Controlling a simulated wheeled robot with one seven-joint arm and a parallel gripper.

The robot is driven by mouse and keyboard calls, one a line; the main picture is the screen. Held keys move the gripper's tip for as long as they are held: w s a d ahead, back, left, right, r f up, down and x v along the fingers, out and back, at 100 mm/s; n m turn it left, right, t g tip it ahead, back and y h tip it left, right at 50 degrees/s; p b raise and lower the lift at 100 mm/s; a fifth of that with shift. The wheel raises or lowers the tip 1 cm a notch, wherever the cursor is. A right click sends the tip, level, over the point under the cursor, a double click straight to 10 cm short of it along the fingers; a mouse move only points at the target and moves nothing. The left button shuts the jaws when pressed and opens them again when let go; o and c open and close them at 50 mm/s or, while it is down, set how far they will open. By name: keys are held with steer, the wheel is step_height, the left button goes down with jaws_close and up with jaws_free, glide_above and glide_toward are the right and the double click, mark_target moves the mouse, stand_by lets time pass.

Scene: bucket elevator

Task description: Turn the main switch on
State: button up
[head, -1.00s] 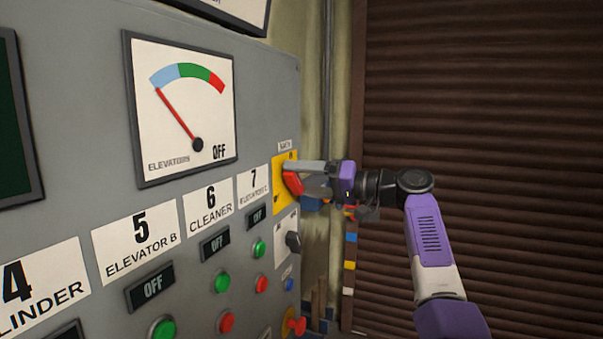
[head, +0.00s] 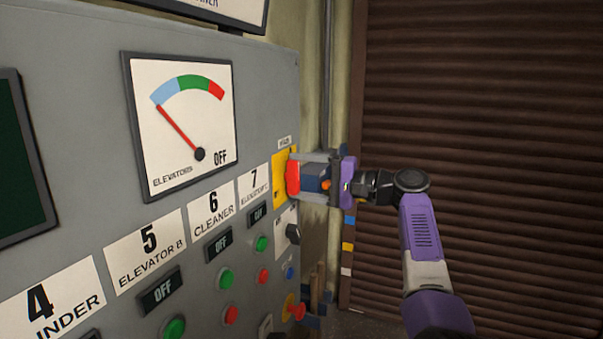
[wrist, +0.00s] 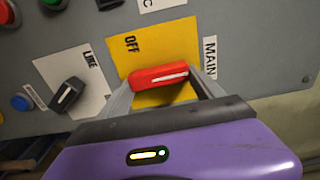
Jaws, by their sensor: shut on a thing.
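The main switch is a red handle (head: 293,178) on a yellow plate (head: 279,190), at the right end of the grey panel in the head view. The wrist view shows the red handle (wrist: 159,75) with a white line, the yellow plate (wrist: 172,45) with the word OFF, and a MAIN label (wrist: 209,57). My gripper (head: 302,178) reaches in from the right, its fingers on either side of the handle. In the wrist view my gripper (wrist: 163,88) is shut on the red handle. The handle's white line lies roughly along the line between the fingers' sides; ON lettering is not visible.
A black LINE selector (head: 293,234) sits below the main switch. Green and red buttons and a red knob (head: 296,309) are lower on the panel. The elevators gauge (head: 185,120) reads OFF. A brown shutter (head: 480,120) stands behind my arm.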

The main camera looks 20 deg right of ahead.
steer(key=shift+d, duration=0.1)
stand_by(0.4)
steer(key=o, duration=1.4)
steer(key=shift+c, duration=0.2)
steer(key=b+v, duration=0.2)
steer(key=v, duration=0.5)
steer(key=shift+s+d+b, duration=0.25)
steer(key=shift+b, duration=0.05)
